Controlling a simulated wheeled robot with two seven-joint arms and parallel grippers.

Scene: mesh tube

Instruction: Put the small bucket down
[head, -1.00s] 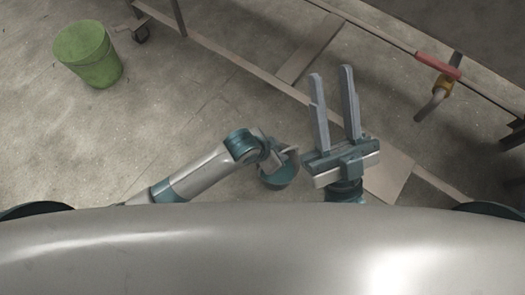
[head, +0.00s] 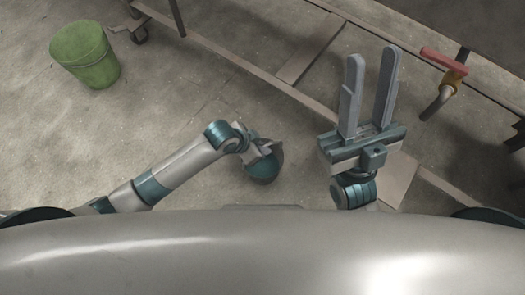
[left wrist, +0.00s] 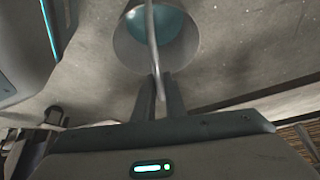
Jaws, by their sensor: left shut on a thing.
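The small bucket (head: 264,169), teal inside, hangs at the end of my left arm in the head view. It also shows at the top of the left wrist view (left wrist: 128,42), grey outside, with its thin handle running down between the fingers. My left gripper (head: 258,150) is shut on this handle; its fingers (left wrist: 160,96) show in the left wrist view. Whether the bucket touches the floor I cannot tell. My right gripper (head: 371,65) is open and empty, to the right of the bucket, with its fingers pointing up in the picture.
A green bin (head: 86,56) stands on the concrete floor at upper left. A metal rail (head: 225,69) runs diagonally across the floor. A pipe with a red-handled valve (head: 444,62) is at upper right. The floor between the bin and bucket is clear.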

